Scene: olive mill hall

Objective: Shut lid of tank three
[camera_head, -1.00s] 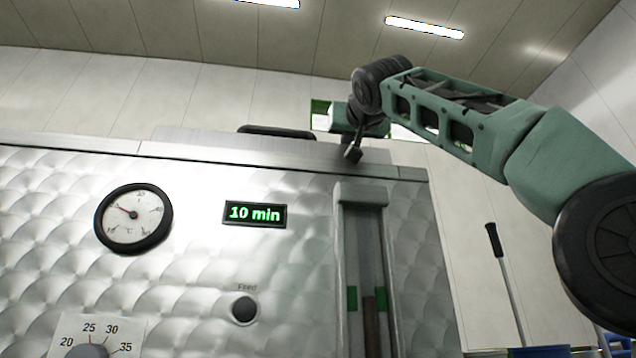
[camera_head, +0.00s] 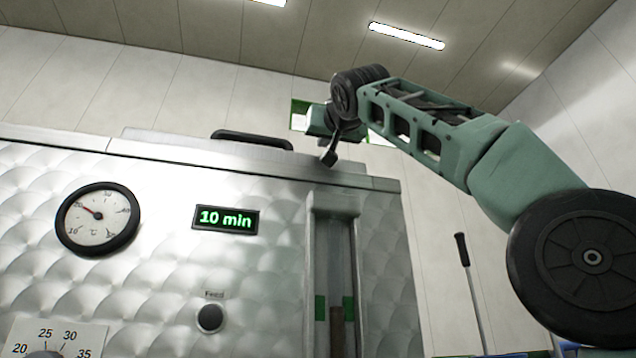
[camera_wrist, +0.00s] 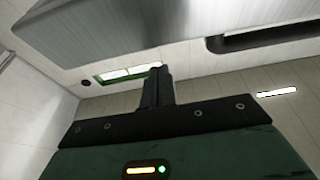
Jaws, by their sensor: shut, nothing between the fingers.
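The steel tank (camera_head: 150,270) fills the left and middle of the head view; no number shows on it. Its lid (camera_head: 165,146) lies along the top, low and close to flat, with a black handle (camera_head: 252,139). From this low angle I cannot tell whether it is fully down. In the wrist view the lid's brushed edge (camera_wrist: 150,28) crosses the top, its dark handle (camera_wrist: 265,38) at upper right. My gripper (camera_head: 327,160) is at the lid's right end; contact is unclear. Its fingers (camera_wrist: 157,85) are together and empty in the wrist view.
The tank front carries a round thermometer (camera_head: 98,220), a "10 min" display (camera_head: 226,218), a black Feed button (camera_head: 210,318), a dial (camera_head: 45,354) and a level gauge (camera_head: 335,270). A dark-handled pole (camera_head: 470,290) stands right of the tank. A pale wall is behind.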

